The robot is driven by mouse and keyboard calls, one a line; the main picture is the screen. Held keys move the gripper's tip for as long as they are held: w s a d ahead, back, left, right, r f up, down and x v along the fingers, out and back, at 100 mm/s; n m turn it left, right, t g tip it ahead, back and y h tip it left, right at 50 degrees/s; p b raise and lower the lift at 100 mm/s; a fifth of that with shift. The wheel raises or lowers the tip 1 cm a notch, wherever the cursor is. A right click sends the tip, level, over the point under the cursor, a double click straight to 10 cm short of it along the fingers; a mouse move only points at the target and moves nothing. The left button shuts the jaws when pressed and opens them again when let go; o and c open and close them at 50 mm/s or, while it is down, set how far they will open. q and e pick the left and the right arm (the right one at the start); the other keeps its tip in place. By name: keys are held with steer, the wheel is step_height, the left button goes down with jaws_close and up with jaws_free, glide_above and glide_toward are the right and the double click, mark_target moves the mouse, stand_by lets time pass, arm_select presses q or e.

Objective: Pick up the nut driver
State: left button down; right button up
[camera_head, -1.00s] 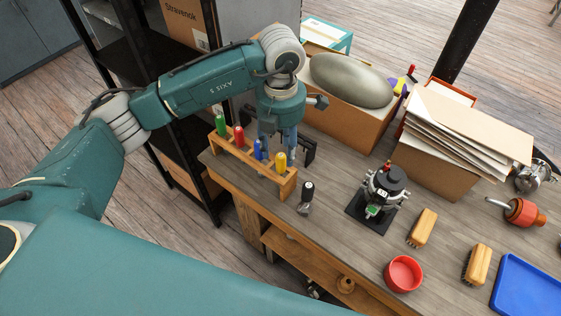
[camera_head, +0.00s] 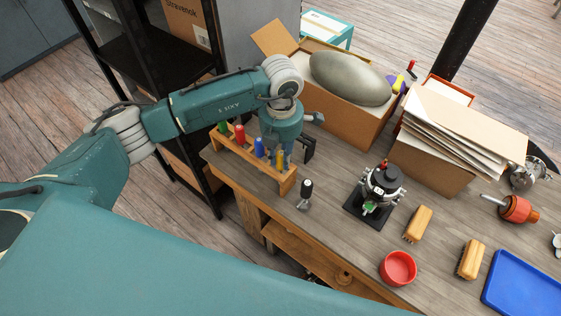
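A wooden rack (camera_head: 252,158) at the table's left edge holds upright tools with green (camera_head: 223,127), red (camera_head: 240,134), blue (camera_head: 259,147) and yellow (camera_head: 280,158) handles. I cannot tell which one is the nut driver. My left gripper (camera_head: 276,152) points down at the rack, close behind the blue and yellow handles. Its fingertips are partly hidden by the handles and rack, so its opening and any contact are unclear. My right gripper is out of view.
An open carton (camera_head: 345,108) with a grey oval object stands behind. A dark-based device (camera_head: 380,190), brushes (camera_head: 418,223), a red bowl (camera_head: 398,268) and a blue tray (camera_head: 525,285) lie to the right.

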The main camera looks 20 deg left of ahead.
arm_select(q)
steer(key=shift+w+r, duration=0.1)
steer(key=shift+r, duration=0.05)
steer(key=shift+r, duration=0.25)
step_height(320, 180, up, 19)
steer(key=b, duration=0.5)
steer(key=shift+r, duration=0.1)
steer(key=c, duration=2.4)
jaws_free()
jaws_close()
